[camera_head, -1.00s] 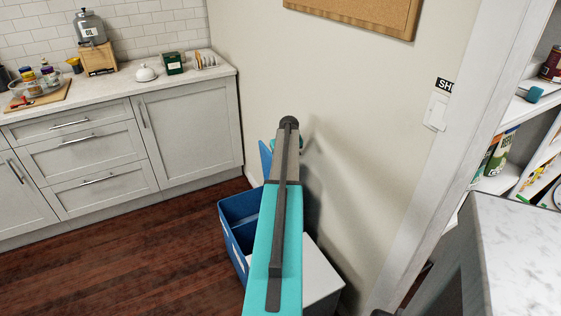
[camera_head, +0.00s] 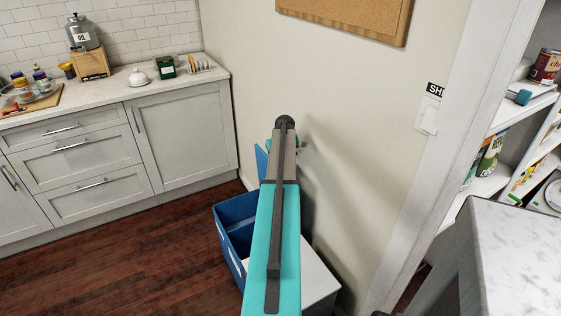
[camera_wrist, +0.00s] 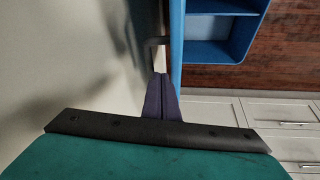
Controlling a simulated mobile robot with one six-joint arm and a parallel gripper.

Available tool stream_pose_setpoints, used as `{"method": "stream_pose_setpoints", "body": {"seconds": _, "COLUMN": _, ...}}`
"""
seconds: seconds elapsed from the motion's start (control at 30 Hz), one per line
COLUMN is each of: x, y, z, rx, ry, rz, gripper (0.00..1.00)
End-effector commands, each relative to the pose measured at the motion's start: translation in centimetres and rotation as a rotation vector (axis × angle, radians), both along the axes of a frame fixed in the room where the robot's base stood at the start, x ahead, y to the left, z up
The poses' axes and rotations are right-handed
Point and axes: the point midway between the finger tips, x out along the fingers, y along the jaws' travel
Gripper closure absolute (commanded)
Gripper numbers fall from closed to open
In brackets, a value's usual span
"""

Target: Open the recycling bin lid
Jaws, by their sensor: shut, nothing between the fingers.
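The blue recycling bin (camera_head: 231,262) stands on the floor by the wall, partly hidden behind my arm. Its top is open, and the wrist view shows its inside (camera_wrist: 215,52). The blue lid (camera_head: 261,162) stands raised, roughly upright. In the wrist view the lid (camera_wrist: 177,45) is nearly edge-on, between the bin's opening and the wall. My gripper (camera_wrist: 160,78) is shut and empty, with its dark fingertips close beside the lid on the wall side. I cannot tell whether they touch it. My arm hides the gripper in the head view.
A pale grey box-like top (camera_head: 318,278) is to the right of the bin. The wall (camera_head: 350,150) is close on my arm's right. Cabinets with a counter (camera_head: 120,95) stand at the back left. A marble-topped surface (camera_head: 525,250) is at the right. The wooden floor (camera_head: 120,260) at left is clear.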

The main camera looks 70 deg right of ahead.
Motion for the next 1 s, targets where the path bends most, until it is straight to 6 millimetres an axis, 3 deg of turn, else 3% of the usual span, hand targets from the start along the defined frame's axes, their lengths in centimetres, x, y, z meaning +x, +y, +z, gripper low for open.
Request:
{"method": "stream_pose_setpoints", "body": {"seconds": 0.1, "x": -0.4, "y": 0.5, "z": 2.2, "rx": -0.002, "ry": -0.001, "rz": 0.001, "gripper": 1.0}}
{"method": "stream_pose_setpoints", "body": {"seconds": 0.43, "x": -0.9, "y": 1.6, "z": 6.1, "rx": -0.001, "ry": 0.0, "rz": 0.005, "gripper": 1.0}}
{"method": "stream_pose_setpoints", "body": {"seconds": 1.0, "x": -0.9, "y": 2.0, "z": 6.8, "rx": -0.001, "ry": 0.0, "rz": 0.009, "gripper": 1.0}}
